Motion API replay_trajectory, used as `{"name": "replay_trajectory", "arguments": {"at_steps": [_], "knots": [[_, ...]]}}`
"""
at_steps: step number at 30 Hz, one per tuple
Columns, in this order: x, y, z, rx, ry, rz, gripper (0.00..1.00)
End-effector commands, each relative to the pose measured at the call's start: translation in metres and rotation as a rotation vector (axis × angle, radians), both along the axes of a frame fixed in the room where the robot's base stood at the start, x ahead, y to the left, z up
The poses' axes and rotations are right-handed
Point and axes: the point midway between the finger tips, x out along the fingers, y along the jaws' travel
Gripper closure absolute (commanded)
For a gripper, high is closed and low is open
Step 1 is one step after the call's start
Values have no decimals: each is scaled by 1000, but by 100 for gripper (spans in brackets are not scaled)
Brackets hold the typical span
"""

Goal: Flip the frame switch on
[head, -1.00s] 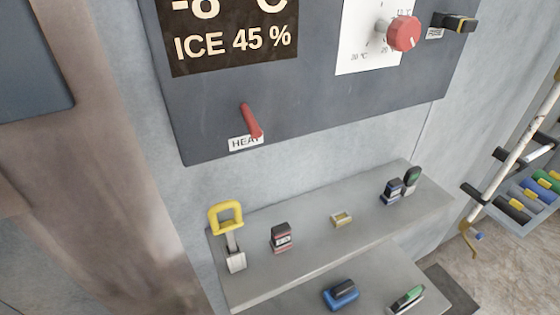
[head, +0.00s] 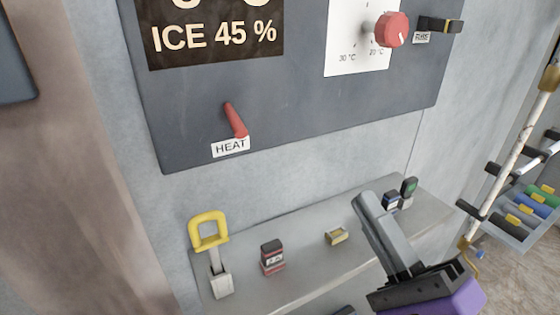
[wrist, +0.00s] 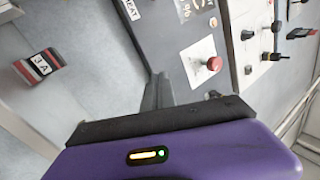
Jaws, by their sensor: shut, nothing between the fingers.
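The switch is a red lever (head: 235,120) on the dark grey panel (head: 300,110), above a white label reading HEAT (head: 230,147). The lever slants down and to the right. In the wrist view the HEAT label (wrist: 129,9) shows at the top edge, and the lever is not clearly in view. My gripper (head: 364,198) is shut and empty, with its purple body at the lower right of the head view. Its fingers point up and left, over the shelf and below the panel, apart from the lever. The shut fingers also show in the wrist view (wrist: 158,90).
A red knob (head: 391,30) on a dial plate and a black fuse holder (head: 440,25) are at the upper right. A grey shelf (head: 310,270) below holds a yellow-handled lever (head: 209,230), a red fuse block (head: 272,258) and small parts. A pipe and a bin rack stand at right.

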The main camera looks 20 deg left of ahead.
Motion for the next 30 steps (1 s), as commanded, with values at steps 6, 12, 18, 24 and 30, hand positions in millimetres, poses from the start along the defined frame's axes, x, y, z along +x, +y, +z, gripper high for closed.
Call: {"name": "replay_trajectory", "arguments": {"at_steps": [6,12,18,24,30], "knots": [[-33,24,6,141,173,334,100],[-39,27,4,161,226,392,100],[-39,27,4,160,227,390,100],[-37,31,7,160,225,391,100],[-27,54,23,159,224,392,100]]}}
